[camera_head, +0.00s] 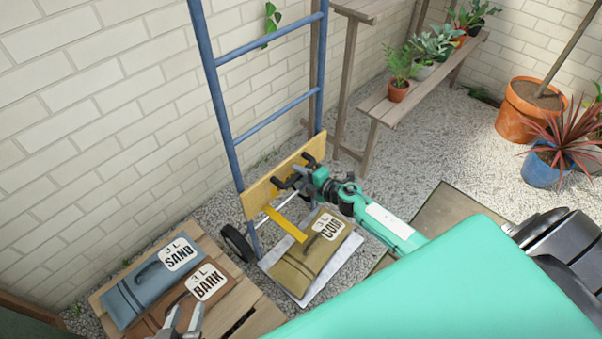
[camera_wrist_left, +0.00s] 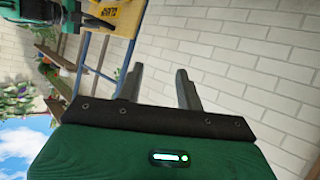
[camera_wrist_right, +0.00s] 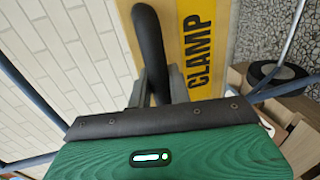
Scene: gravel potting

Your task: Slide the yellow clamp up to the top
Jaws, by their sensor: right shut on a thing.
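The yellow clamp (camera_head: 262,192) is a flat board across the lower part of a blue hand-truck frame (camera_head: 215,90). It has black handles on its front and the word CLAMP in the right wrist view (camera_wrist_right: 190,40). My right gripper (camera_head: 297,180) is shut on a black handle (camera_wrist_right: 150,45) of the clamp. In the right wrist view the handle runs between the fingers. My left gripper (camera_head: 184,322) is open and empty at the bottom of the head view, over the bark bag. Its spread fingers also show in the left wrist view (camera_wrist_left: 160,88).
A coir-labelled bag (camera_head: 308,262) lies at the truck's foot, below the clamp. Sand (camera_head: 145,285) and bark (camera_head: 165,310) bags lie on a wooden pallet (camera_head: 225,325). A brick wall stands behind the frame. A plant shelf (camera_head: 420,95) is at right. The frame above the clamp is clear.

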